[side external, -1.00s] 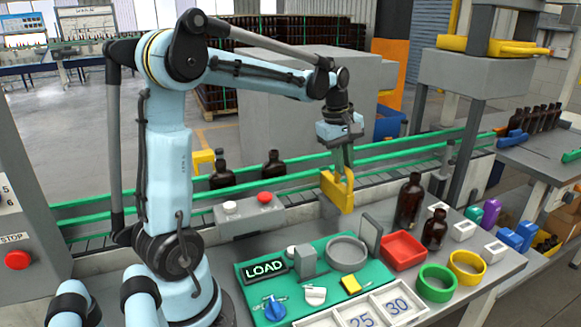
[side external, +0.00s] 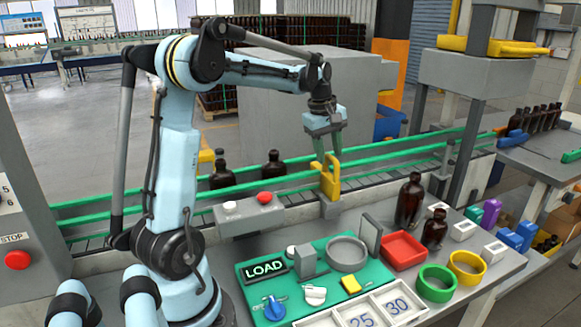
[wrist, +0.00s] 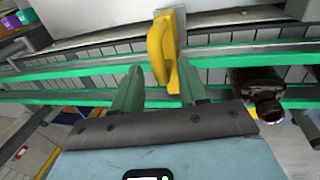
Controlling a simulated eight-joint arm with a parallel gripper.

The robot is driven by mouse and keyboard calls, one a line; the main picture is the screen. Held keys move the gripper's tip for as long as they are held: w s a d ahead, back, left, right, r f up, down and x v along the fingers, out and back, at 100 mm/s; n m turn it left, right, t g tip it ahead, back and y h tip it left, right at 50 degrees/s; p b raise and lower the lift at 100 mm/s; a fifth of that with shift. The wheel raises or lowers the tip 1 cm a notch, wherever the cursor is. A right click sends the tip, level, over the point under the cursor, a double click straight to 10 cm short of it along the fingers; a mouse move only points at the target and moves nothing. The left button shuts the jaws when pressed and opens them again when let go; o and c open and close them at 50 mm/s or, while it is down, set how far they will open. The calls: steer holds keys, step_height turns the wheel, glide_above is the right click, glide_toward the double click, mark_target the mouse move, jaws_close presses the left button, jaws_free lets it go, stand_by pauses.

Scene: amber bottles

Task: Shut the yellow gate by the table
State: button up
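The yellow gate (side external: 329,184) stands on a grey block at the near side of the conveyor, behind the table. In the wrist view the gate (wrist: 162,48) shows as a yellow upright handle just beyond my fingertips, closer to the right finger. My gripper (side external: 327,158) is above and around the top of the gate in the side view. In the wrist view its two green fingers (wrist: 160,84) are spread apart with nothing clamped between them. I cannot tell whether a finger touches the gate.
Green rails (side external: 400,170) run along the conveyor. Two brown bottles (side external: 272,165) stand on it to the left. A button box (side external: 249,214) sits left of the gate. The table holds a green LOAD panel (side external: 313,249), red tray (side external: 403,251), green and yellow rings, and two bottles.

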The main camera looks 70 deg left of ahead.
steer(key=shift+r, duration=0.1)
step_height(320, 180, up, 12)
steer(key=s, duration=0.2)
steer(key=shift+s, duration=0.2)
stand_by(0.3)
steer(key=shift+d, duration=0.1)
